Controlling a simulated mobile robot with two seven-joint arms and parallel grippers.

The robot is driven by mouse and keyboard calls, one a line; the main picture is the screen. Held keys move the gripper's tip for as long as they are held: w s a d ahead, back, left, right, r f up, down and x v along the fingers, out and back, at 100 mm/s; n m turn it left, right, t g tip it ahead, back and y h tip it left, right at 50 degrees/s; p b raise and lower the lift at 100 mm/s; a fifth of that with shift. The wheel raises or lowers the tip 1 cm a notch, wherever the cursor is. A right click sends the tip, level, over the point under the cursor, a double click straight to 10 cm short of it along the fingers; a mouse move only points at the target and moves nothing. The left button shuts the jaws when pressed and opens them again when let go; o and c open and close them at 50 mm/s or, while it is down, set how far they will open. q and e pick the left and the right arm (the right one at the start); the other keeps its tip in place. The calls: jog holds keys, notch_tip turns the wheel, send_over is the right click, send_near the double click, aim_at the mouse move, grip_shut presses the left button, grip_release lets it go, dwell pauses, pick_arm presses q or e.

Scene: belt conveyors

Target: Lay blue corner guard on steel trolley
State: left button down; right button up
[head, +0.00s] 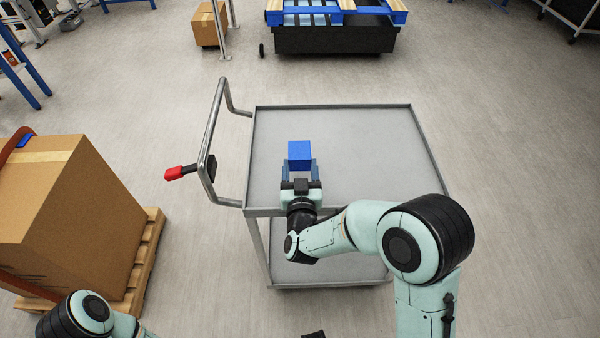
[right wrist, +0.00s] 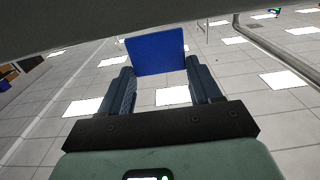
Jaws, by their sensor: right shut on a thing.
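The blue corner guard (head: 300,153) shows as a small blue block over the near left part of the steel trolley's grey top (head: 370,150). My right gripper (head: 300,172) is shut on the guard's near side, with the guard sticking out beyond the fingertips. In the right wrist view the guard (right wrist: 157,50) sits between the two fingers of the right gripper (right wrist: 160,78). I cannot tell whether the guard touches the trolley top.
The trolley's top is otherwise bare. Its push handle (head: 208,150) rises on the left, with a red-ended part (head: 174,173) beside it. A large carton (head: 75,215) on a wooden pallet (head: 145,262) stands at left. A dark platform with blue slats (head: 335,38) stands behind.

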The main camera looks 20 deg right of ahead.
jog(key=shift+f, duration=0.65)
jog(key=shift+f+b, duration=0.5)
jog(key=shift+b, duration=0.05)
jog(key=shift+f, duration=0.1)
jog(key=o, duration=1)
jog(key=shift+o, duration=0.2)
